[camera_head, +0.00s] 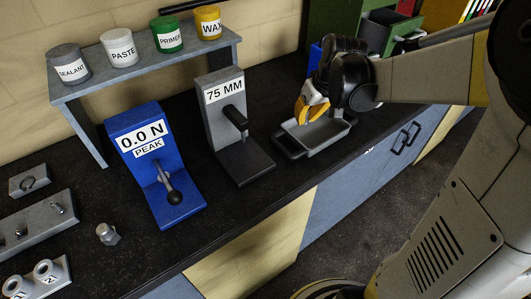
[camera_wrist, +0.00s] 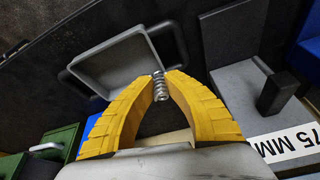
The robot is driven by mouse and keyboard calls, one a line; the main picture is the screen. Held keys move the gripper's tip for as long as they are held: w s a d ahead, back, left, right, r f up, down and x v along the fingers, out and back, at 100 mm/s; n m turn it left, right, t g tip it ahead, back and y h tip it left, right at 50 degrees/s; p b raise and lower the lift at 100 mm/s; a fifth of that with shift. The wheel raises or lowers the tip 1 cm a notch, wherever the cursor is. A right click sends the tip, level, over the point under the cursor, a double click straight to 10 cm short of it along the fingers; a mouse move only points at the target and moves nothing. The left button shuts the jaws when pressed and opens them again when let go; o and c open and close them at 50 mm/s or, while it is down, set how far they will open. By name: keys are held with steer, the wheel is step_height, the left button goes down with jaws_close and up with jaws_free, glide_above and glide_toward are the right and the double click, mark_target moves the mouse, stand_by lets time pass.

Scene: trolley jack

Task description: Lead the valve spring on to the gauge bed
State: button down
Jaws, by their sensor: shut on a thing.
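The valve spring (camera_wrist: 159,88) is a small silver coil, pinched between the yellow fingertips of my gripper (camera_wrist: 160,79) in the wrist view. In the head view my gripper (camera_head: 303,113) is over the left part of a grey tray, and the spring cannot be made out there. A grey stand marked 75 MM (camera_head: 224,96) has a dark flat base (camera_head: 246,162) and a black handle, to the left of my gripper. A blue stand marked 0.0 N PEAK (camera_head: 147,137) is farther left, with a ball-ended lever. I cannot tell which stand's base is the gauge bed.
The grey tray (camera_head: 334,143) has handles and looks empty in the wrist view. A shelf (camera_head: 150,67) with labelled tins stands behind. A hex fitting (camera_head: 107,235) and small grey blocks (camera_head: 38,223) lie at left. Black bench top is clear between the stands and front edge.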

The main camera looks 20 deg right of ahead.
steer(key=b, duration=0.3)
glide_above(267, 154)
step_height(267, 154, down, 7)
steer(key=shift+w+f, duration=0.1)
steer(key=shift+f+b, duration=0.95)
steer(key=shift+f, duration=1)
steer(key=shift+f, duration=0.15)
steer(key=c, duration=1.5)
jaws_free()
